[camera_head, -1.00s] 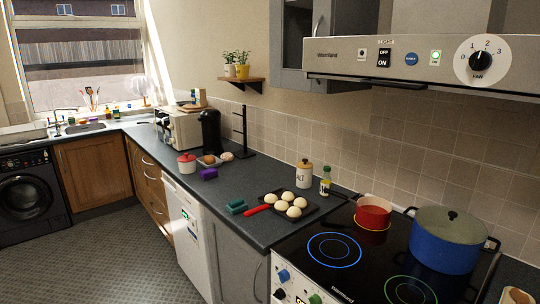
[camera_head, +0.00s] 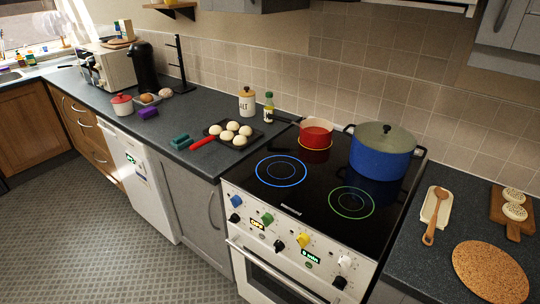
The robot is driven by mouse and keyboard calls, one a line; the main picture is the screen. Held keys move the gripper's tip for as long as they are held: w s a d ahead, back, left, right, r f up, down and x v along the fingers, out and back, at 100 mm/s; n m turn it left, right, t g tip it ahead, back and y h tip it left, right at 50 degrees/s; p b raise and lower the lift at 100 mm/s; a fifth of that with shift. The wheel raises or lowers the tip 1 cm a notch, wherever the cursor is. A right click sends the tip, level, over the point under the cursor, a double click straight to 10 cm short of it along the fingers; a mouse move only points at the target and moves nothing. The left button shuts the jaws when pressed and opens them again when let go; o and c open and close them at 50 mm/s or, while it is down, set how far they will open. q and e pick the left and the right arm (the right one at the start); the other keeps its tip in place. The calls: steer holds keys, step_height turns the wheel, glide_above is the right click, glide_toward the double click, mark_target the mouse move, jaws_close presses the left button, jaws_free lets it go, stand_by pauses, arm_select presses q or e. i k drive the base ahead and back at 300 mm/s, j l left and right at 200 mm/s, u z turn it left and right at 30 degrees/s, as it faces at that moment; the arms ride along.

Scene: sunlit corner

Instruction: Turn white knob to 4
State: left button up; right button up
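The white knob (camera_head: 345,262) is at the right end of the stove's front control panel (camera_head: 268,222). It is small in this view, and I cannot read its setting. A black knob (camera_head: 339,283) sits just below it. A yellow knob (camera_head: 303,240), a green knob (camera_head: 267,218) and a blue knob (camera_head: 236,201) run along the panel to its left, with more black knobs below. Two small lit displays show on the panel. Neither of my grippers is in the head view.
On the black cooktop (camera_head: 308,205) stand a red pot (camera_head: 316,136) and a large blue pot (camera_head: 380,158). A tray of dough balls (camera_head: 232,134) lies on the left counter. A spoon (camera_head: 435,215), a cork mat (camera_head: 490,271) and a wooden board (camera_head: 506,212) lie on the right counter. Floor in front is clear.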

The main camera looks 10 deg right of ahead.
mark_target(345, 262)
steer(key=z, duration=1.05)
